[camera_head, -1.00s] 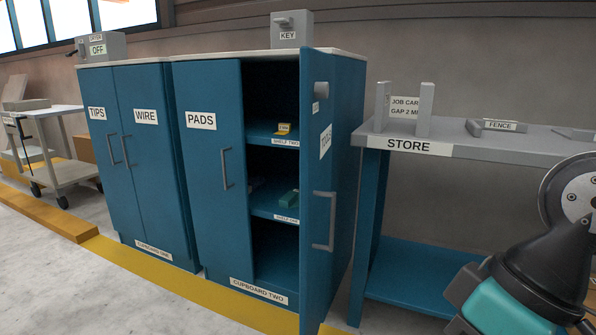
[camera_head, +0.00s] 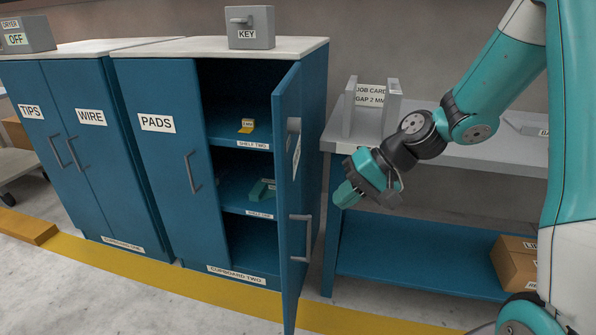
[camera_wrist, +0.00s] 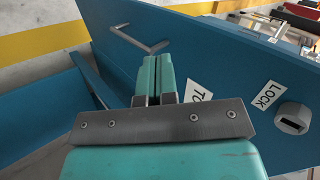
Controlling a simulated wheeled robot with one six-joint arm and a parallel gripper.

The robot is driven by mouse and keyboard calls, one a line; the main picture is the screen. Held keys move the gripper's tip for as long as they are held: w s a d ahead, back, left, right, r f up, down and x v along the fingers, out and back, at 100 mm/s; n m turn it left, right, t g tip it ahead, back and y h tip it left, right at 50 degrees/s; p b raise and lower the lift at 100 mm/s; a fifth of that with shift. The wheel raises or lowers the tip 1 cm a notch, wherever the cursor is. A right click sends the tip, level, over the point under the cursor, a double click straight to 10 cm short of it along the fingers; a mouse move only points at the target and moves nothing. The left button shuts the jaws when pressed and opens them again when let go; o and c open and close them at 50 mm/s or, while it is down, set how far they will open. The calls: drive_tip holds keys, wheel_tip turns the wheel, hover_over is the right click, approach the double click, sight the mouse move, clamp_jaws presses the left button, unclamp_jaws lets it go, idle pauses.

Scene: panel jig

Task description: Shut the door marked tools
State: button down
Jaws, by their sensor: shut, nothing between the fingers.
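The tools door (camera_head: 291,200) is the right door of cupboard two. It stands open, swung outward, and shows narrowly in the head view with its grey handle (camera_head: 305,240). In the wrist view the door's outer face (camera_wrist: 210,50) carries a handle (camera_wrist: 140,40), a label reading "TO" (camera_wrist: 198,92) that is partly hidden by my fingers, and a lock (camera_wrist: 293,118). My gripper (camera_head: 340,196) is shut and empty, to the right of the door on its outer side. Its fingertips (camera_wrist: 164,58) overlap the door face in the wrist view; I cannot tell whether they touch it.
The pads door (camera_head: 160,150) is shut. Inside the cupboard are a yellow item (camera_head: 247,126) and a green item (camera_head: 262,188) on shelves. The store bench (camera_head: 450,155) is at right, below my arm, with a carton (camera_head: 513,265) on its lower shelf. Floor in front is clear.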

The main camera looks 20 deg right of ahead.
drive_tip(key=w+d+m+t+p, duration=0.1)
drive_tip(key=w+d+m, duration=0.1)
drive_tip(key=d, duration=0.1)
drive_tip(key=b, duration=0.2)
approach(288, 215)
drive_tip(key=x, duration=0.4)
drive_tip(key=d+x, duration=0.1)
drive_tip(key=x, duration=0.1)
drive_tip(key=shift+w+a+f, duration=0.1)
drive_tip(key=shift+a+f, duration=0.1)
drive_tip(key=shift+f, duration=0.35)
drive_tip(key=shift+w+a, duration=0.15)
drive_tip(key=shift+a, duration=0.15)
